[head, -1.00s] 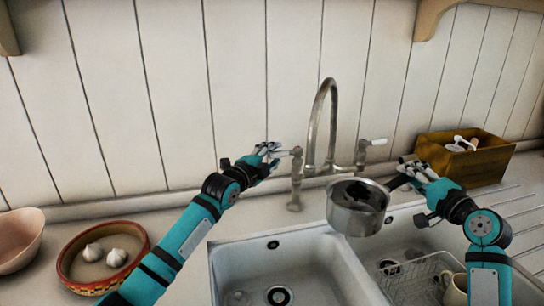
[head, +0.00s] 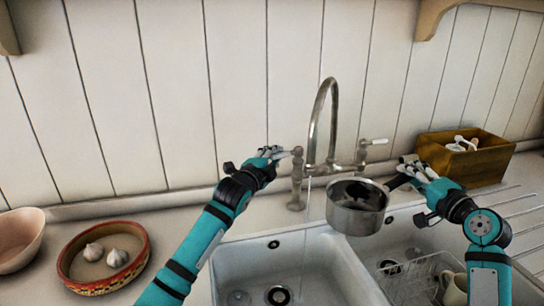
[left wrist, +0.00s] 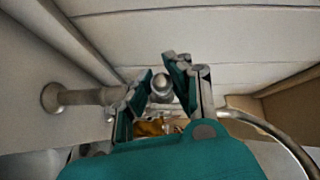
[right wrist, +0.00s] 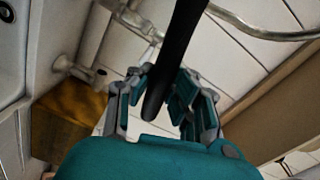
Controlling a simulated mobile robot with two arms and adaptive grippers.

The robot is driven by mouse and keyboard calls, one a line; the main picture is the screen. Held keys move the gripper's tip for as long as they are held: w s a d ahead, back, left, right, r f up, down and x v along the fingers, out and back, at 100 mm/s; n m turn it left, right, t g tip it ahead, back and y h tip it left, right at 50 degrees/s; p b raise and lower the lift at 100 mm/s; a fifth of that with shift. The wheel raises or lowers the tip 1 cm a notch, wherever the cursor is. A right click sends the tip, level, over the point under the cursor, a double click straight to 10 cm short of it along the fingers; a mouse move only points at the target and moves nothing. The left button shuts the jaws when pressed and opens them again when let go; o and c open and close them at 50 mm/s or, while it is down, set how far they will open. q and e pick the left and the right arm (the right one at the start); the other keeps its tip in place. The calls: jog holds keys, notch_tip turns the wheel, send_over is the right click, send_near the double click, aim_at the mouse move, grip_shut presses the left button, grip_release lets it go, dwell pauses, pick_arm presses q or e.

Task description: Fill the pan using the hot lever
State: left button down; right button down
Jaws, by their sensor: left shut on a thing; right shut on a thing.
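The metal pan (head: 355,219) hangs level over the double sink, right of the tap's spout (head: 309,166). My right gripper (head: 408,174) is shut on its dark handle (right wrist: 182,48), which runs between the fingers in the right wrist view. My left gripper (head: 275,154) is shut on the left lever (head: 297,152) of the tap; the lever's rounded end (left wrist: 162,87) shows between the fingers in the left wrist view. A thin stream of water (head: 305,225) falls from the spout into the left basin, just left of the pan. The pan's inside looks dark; I cannot tell whether it holds water.
The right lever (head: 375,142) has a white handle. A wooden box (head: 480,165) stands at the back right. A wire rack (head: 412,283) and a mug (head: 455,288) are in the right basin. A bowl with garlic (head: 88,283) and a pink bowl (head: 20,240) stand at left.

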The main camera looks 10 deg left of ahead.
jog(key=shift+r, duration=0.1)
pick_arm(q)
jog(key=shift+s+d+f+n+t+y, duration=0.15)
jog(key=shift+s+d+n+y, duration=0.1)
jog(key=shift+n+y, duration=0.25)
jog(key=shift+s+d+r+n+t+y, duration=0.15)
jog(key=shift+s+n+y, duration=0.15)
jog(key=shift+y, duration=0.4)
pick_arm(e)
jog(key=shift+d, duration=0.1)
pick_arm(q)
jog(key=shift+f, duration=0.1)
jog(key=c, duration=1.1)
grip_release()
jog(key=shift+w, duration=0.1)
